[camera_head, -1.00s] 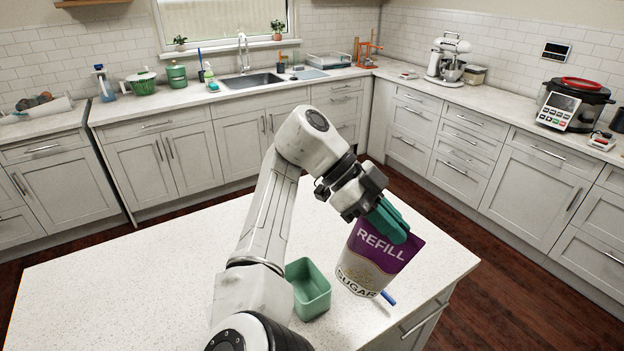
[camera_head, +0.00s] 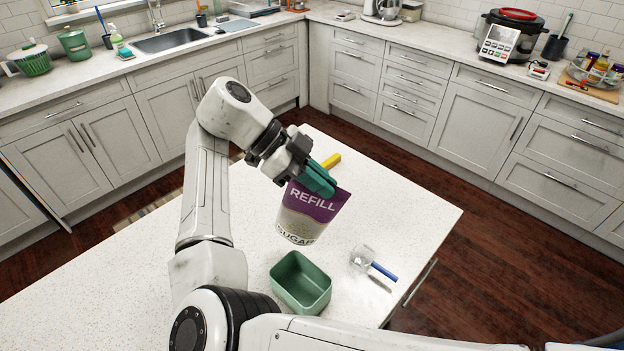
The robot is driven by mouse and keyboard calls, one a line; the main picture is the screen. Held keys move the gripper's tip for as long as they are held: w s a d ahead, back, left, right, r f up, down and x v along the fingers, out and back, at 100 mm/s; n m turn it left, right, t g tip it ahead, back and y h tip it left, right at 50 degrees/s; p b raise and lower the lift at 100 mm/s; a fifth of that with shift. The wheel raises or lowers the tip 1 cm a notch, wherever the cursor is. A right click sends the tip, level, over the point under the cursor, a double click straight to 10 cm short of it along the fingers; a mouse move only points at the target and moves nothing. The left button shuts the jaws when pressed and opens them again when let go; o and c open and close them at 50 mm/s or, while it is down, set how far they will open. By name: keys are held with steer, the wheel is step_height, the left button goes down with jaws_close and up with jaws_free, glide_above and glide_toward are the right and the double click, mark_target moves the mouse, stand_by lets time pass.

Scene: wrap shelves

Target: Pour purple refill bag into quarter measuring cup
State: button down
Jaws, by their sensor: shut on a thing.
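The purple refill bag (camera_head: 312,205) reads "REFILL" and "SUGAR" and hangs close to upright, slightly tilted. My gripper (camera_head: 316,181), with green fingers, is shut on its top edge. The bag appears to be held above the white island top, behind and to the left of the measuring cup. The measuring cup (camera_head: 361,257) has a clear bowl and a blue handle (camera_head: 384,271) pointing right and toward me. It rests on the island near its right front edge. Its size marking and contents cannot be made out.
A green open box (camera_head: 301,284) stands on the island to the left of the cup and in front of the bag. A yellow object (camera_head: 331,161) lies behind my gripper. The island top (camera_head: 405,205) is clear to the right of the bag.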

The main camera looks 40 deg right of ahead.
mark_target(341, 199)
steer(key=shift+w+f, duration=0.1)
steer(key=shift+f, duration=0.5)
steer(key=shift+d+f+b, duration=0.1)
steer(key=shift+f+b, duration=0.05)
steer(key=shift+b, duration=0.15)
steer(key=s+t+y+b, duration=0.1)
steer(key=s+d+f+t+b, duration=0.1)
steer(key=t+b, duration=0.1)
steer(key=shift+f+y, duration=0.15)
steer(key=shift+y, duration=0.25)
steer(key=shift+s+d+f+t+y+b, duration=0.4)
steer(key=shift+s+f+t+y+b, duration=0.1)
steer(key=shift+s+f+t, duration=0.25)
steer(key=shift+r, duration=0.15)
steer(key=shift+d+t, duration=0.1)
steer(key=shift+t, duration=0.15)
steer(key=shift+s+d+f+t+y+b, duration=0.1)
steer(key=shift+s+f+t+y+b, duration=0.1)
steer(key=shift+f+t+y+b, duration=0.3)
steer(key=shift+s+d+f+t+y+b, duration=0.1)
steer(key=shift+s+f+t+y+b, duration=0.1)
steer(key=shift+f+t+b, duration=0.35)
stand_by(0.5)
